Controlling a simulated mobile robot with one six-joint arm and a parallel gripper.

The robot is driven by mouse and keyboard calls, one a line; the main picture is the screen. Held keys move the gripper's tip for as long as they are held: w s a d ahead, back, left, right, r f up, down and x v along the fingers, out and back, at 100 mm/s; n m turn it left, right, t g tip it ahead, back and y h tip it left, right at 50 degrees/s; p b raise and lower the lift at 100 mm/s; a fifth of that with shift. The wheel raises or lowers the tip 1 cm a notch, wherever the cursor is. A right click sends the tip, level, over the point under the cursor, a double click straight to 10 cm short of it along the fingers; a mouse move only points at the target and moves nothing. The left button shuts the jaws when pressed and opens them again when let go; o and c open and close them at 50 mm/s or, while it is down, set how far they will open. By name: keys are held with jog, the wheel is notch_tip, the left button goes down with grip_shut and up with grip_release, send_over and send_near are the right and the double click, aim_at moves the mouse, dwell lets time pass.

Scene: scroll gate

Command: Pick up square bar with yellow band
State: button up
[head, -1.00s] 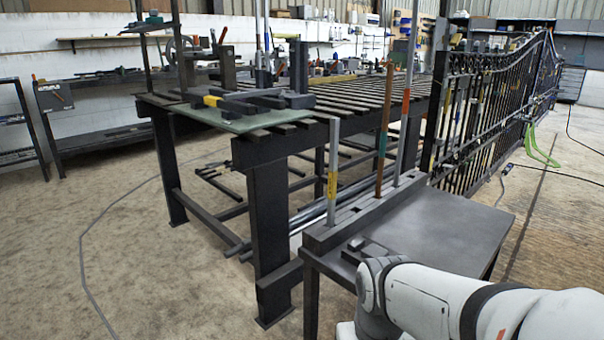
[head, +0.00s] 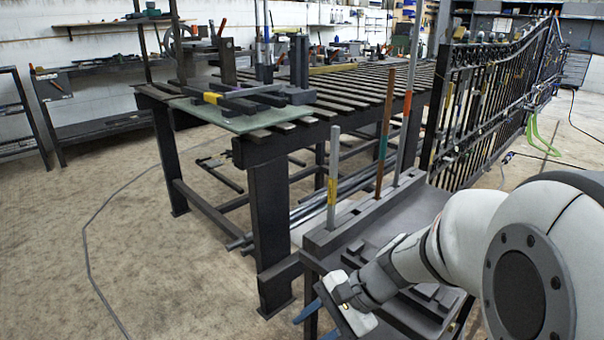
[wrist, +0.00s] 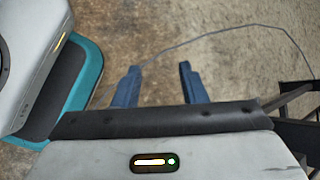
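The square bar with the yellow band (head: 334,165) is pale grey and stands upright in a slot of a dark rack (head: 322,237), in the middle of the head view. Its lower end is hidden in the rack. My gripper (head: 317,322) is below and in front of the bar, low at the rack's near left end, apart from it. In the wrist view my gripper (wrist: 160,85) has its two blue fingers spread with only floor between them. It is open and empty. The bar does not show in the wrist view.
A rust-brown bar with a teal band (head: 384,130) and a grey bar with a red band (head: 407,105) stand in the same rack. A slatted workbench (head: 268,150) is behind, and a black gate (head: 490,90) to the right. Floor at left is open.

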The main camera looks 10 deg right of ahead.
jog(key=w+d+r+m+t+y+p, duration=0.1)
jog(key=w+r+m+t+y+p, duration=0.25)
jog(key=w+r+m, duration=0.3)
jog(key=m+t+h+p, duration=0.2)
jog(key=m+t, duration=0.9)
send_near(334, 197)
jog(key=x, duration=0.3)
jog(key=b+x, duration=0.1)
jog(key=x, duration=0.6)
jog(key=shift+w+a+f+b, duration=0.1)
jog(key=shift+w+a+b, duration=0.1)
jog(key=shift+w+b, duration=0.15)
jog(key=shift+c, duration=0.4)
grip_shut()
